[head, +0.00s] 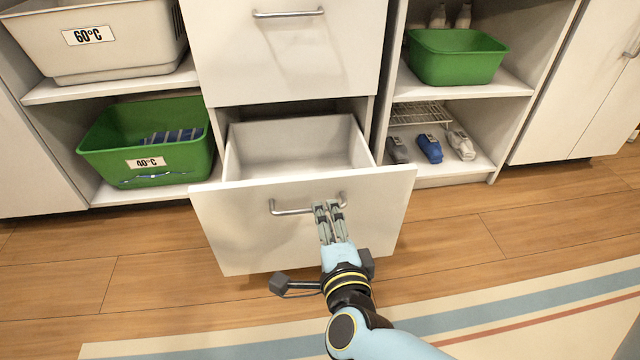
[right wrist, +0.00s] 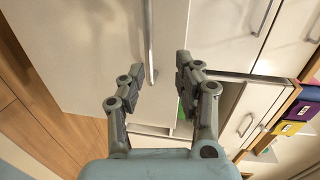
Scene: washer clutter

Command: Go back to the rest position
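My right gripper (head: 330,208) is at the front of the open lower drawer (head: 240,240), by the right part of its metal bar handle (head: 290,211). In the right wrist view my right gripper (right wrist: 158,72) has its two fingers apart with nothing held. The handle (right wrist: 150,45) shows between and beyond the fingertips there; I cannot tell whether they touch it. The drawer is pulled out and its visible inside is empty. My left gripper is in no view.
A green 40°C basket (head: 110,165) and a pale 60°C basket (head: 120,60) stand on the left shelves. A closed drawer (head: 285,60) is above. The wooden floor (head: 150,285) is clear around the drawer.

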